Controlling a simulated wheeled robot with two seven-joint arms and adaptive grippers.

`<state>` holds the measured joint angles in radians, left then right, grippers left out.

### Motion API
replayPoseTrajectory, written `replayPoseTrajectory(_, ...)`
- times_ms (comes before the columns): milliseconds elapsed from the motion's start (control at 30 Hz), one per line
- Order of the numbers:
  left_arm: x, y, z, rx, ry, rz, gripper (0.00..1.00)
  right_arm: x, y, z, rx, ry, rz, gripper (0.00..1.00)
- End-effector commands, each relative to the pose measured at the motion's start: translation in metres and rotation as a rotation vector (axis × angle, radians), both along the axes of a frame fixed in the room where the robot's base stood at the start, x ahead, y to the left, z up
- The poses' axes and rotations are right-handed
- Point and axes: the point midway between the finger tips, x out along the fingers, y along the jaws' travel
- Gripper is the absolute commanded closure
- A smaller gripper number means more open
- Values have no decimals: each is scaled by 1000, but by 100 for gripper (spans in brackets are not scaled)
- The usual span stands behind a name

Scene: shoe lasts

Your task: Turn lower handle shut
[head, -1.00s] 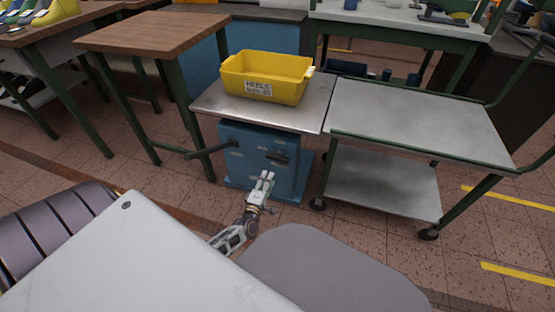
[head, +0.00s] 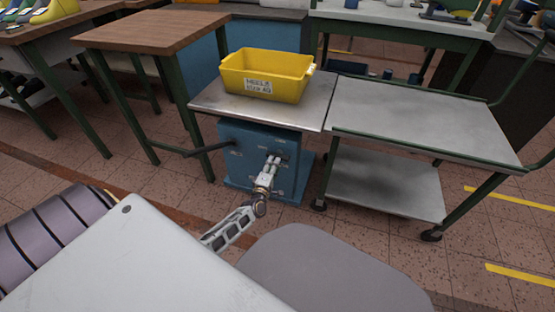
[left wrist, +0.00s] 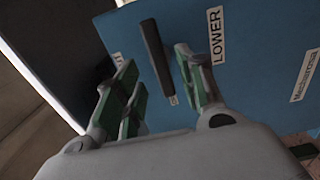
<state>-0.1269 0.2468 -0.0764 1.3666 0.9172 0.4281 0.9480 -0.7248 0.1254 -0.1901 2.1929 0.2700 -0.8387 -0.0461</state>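The lower handle is a dark bar (left wrist: 157,58) on the blue cabinet, beside a "LOWER" label (left wrist: 215,36) in the left wrist view. The blue cabinet (head: 238,165) stands under a metal top in the head view, where my gripper mostly covers the handle. My left gripper (head: 272,160) is at the cabinet front. Its green-padded fingers are open, one on each side of the bar in the left wrist view, with gaps visible. I cannot tell how deep the bar sits between them. My right gripper is out of view.
A second dark lever (head: 208,149) sticks out at the cabinet's left. A yellow bin (head: 265,75) sits on the metal top (head: 215,103). A grey cart (head: 420,118) stands close on the right, a wooden table (head: 150,30) on the left.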

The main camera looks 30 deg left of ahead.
Motion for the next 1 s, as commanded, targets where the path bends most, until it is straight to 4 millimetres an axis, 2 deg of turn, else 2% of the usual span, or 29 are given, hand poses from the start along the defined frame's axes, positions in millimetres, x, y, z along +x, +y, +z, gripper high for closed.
replayPoseTrajectory(500, 45, 11, -1, 0, 0, 0, 61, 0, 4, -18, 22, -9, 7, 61)
replayPoseTrajectory(700, 54, 13, 0, 0, 0, 0, 61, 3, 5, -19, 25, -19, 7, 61)
replayPoseTrajectory(1000, 55, 13, 0, 0, 0, 0, 61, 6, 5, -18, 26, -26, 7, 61)
